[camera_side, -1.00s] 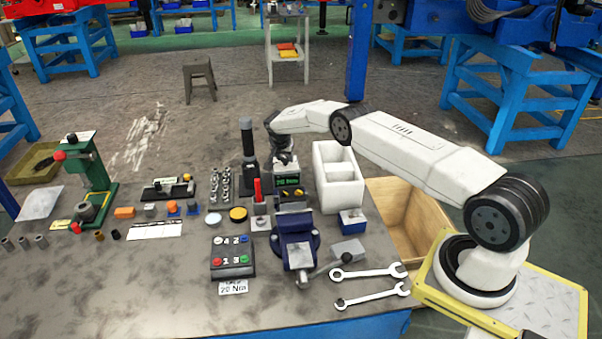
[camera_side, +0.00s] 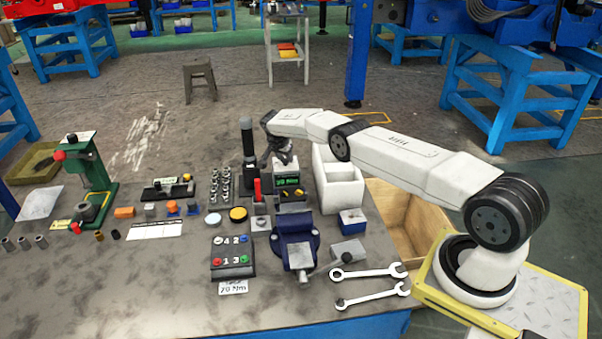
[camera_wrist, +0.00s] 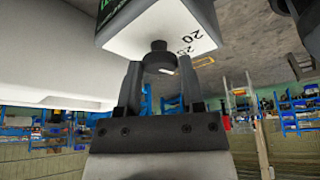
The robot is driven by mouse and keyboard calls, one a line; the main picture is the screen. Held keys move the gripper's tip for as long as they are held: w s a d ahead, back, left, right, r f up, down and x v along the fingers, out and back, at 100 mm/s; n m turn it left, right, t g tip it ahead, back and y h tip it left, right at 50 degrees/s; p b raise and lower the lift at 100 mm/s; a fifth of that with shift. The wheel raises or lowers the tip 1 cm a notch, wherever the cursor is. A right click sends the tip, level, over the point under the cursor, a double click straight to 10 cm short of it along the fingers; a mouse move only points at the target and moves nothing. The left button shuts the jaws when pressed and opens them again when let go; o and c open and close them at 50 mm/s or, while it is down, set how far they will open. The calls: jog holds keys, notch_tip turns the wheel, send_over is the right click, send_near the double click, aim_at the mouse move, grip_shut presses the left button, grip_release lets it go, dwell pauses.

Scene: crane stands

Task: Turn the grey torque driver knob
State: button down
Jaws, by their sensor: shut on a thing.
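The torque driver box (camera_side: 286,182) is a pale block with a dark, green-lettered display, standing behind the blue vise in the side view. In the wrist view its white face (camera_wrist: 120,42) carries dial marks, with 20 and 25 readable. The dark grey knob (camera_wrist: 158,56) stands out from that face between my two fingers. My gripper (camera_wrist: 160,72) is shut on the knob. In the side view my gripper (camera_side: 278,160) is at the box's upper back, and the knob is hidden or too small to tell there.
A blue vise (camera_side: 296,240) stands in front of the box. A tall black cylinder (camera_side: 248,140) is close on the left, and a white divided bin (camera_side: 338,185) close on the right. A placard (camera_side: 233,287) reading 20 Nm lies near a button panel (camera_side: 232,257). Two wrenches lie front right.

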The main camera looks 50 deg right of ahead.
jog(key=shift+c, duration=1.1)
grip_release()
jog(key=shift+a+r, duration=0.1)
jog(key=shift+r, duration=0.2)
jog(key=v, duration=0.7)
jog(key=shift+a+r, duration=0.1)
